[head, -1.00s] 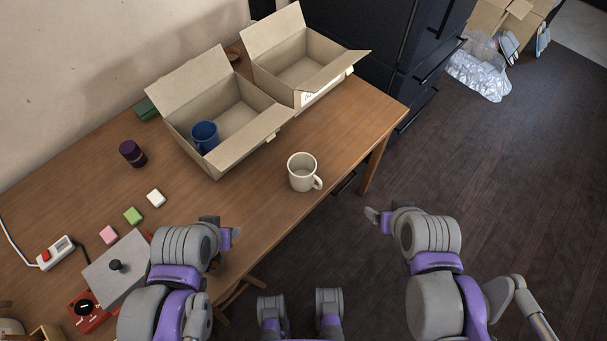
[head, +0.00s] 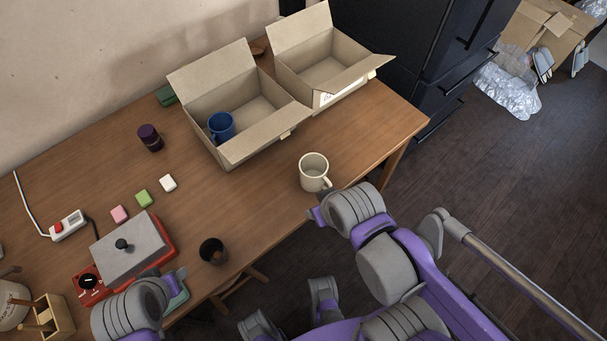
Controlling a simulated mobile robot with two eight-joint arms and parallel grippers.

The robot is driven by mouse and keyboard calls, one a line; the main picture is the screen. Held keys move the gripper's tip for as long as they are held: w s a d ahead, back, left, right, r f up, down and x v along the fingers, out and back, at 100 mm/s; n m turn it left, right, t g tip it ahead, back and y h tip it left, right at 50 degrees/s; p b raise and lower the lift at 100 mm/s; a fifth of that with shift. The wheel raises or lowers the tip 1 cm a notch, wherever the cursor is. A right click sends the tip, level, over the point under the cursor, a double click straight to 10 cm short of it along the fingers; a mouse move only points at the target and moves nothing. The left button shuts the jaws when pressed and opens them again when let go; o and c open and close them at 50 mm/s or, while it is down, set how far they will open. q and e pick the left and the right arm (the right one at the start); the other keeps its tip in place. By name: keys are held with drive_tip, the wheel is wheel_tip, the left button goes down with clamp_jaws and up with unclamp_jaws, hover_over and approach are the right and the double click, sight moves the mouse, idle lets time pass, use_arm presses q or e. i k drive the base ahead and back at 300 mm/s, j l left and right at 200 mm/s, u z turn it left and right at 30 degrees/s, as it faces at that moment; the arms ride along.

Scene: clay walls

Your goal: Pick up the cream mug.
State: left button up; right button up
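The cream mug (head: 313,173) stands upright on the wooden table (head: 250,205) near its front edge, its handle toward the lower right. My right gripper (head: 319,212) is just in front of the mug, at the table edge, and does not appear to hold it. The wrist hides most of its fingers, so I cannot tell how far they are open. My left gripper (head: 178,282) is at the lower left, by the front edge near the red and grey device, well away from the mug. Its fingers are also mostly hidden.
An open cardboard box (head: 245,150) with a blue mug (head: 221,126) inside stands behind the cream mug. A second open box (head: 330,75) is farther back. A dark cup (head: 213,251) stands near the front edge. The table right of the cream mug is clear.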

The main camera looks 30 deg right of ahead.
sight(313, 167)
drive_tip(key=k+l+u, duration=0.2)
drive_tip(key=l, duration=0.2)
drive_tip(key=k+l+u, duration=0.1)
drive_tip(key=l+u, duration=0.15)
drive_tip(key=l, duration=0.15)
drive_tip(key=k+l, duration=0.2)
drive_tip(key=l, duration=0.2)
drive_tip(key=k+l, duration=0.25)
drive_tip(key=l, duration=0.15)
